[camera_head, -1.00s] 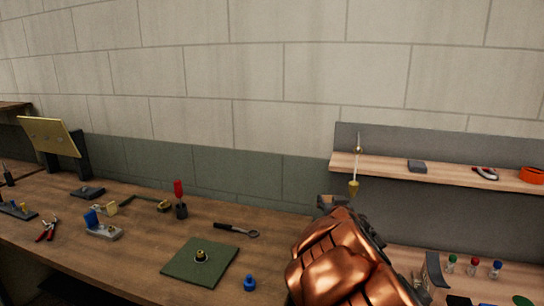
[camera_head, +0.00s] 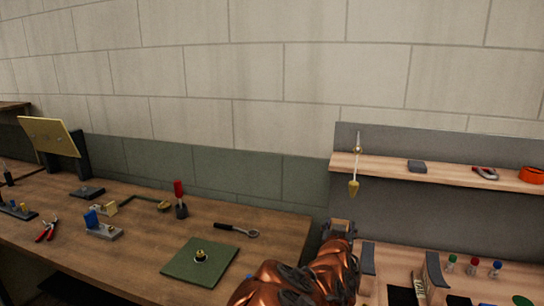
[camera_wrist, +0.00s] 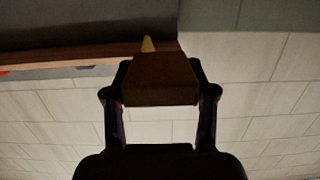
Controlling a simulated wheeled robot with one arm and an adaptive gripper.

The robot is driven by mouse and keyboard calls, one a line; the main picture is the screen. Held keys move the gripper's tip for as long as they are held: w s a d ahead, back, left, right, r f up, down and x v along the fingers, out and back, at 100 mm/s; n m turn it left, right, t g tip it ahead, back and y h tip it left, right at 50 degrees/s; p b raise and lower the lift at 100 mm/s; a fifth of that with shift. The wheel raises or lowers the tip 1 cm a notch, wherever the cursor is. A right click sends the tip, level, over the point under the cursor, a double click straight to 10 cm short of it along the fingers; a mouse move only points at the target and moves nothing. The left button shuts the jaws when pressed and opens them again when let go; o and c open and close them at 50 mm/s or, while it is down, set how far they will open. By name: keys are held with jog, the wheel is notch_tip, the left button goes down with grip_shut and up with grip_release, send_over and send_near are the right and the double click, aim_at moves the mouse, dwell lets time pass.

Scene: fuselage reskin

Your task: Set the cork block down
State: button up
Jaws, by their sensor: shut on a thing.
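The cork block (camera_wrist: 160,82) is a brown, tapered-looking block in the wrist view. My gripper (camera_wrist: 160,92) is shut on it, with one finger on each side. In the head view my gripper (camera_head: 340,230) is at the right end of the workbench, in front of the grey back panel and below the shelf. A small tan face of the cork block (camera_head: 342,224) shows between its fingers. The block is held up in the air; its lower part is hidden in the head view.
A brass plumb bob (camera_head: 353,187) hangs before the shelf (camera_head: 400,173), just above my gripper. Dark upright dividers (camera_head: 367,270) stand to the right, near several small bottles. The workbench (camera_head: 130,240) holds a green mat (camera_head: 180,265), a wrench-like tool (camera_head: 237,229) and other tools.

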dwell(0.6)
jog(key=s+d+f+m+h+b, duration=0.15)
jog(key=d+f+b, duration=0.3)
jog(key=d, duration=0.45)
jog(key=s+d+f+g+h+b, duration=0.1)
jog(key=s+d+f+b, duration=0.25)
jog(key=d+b, duration=0.45)
jog(key=s+d+f+m+h+b, duration=0.1)
jog(key=d+f+b, duration=0.3)
jog(key=d, duration=0.7)
jog(key=s+d+f+m+g+h+b, duration=0.1)
jog(key=s+d+f+b, duration=0.75)
jog(key=s, duration=0.25)
jog(key=s+d+f+m+g+h+b, duration=0.1)
jog(key=s+d+f+b, duration=0.65)
jog(key=s+d, duration=0.2)
jog(key=w+d+p, duration=0.1)
jog(key=p, duration=0.4)
jog(key=w+d+p, duration=0.2)
jog(key=p, duration=0.4)
jog(key=shift+w+d+r+p, duration=0.2)
jog(key=shift+d+r+p, duration=0.1)
jog(key=shift+r, duration=0.1)
jog(key=shift+w+p, duration=0.1)
jog(key=shift+p, duration=0.35)
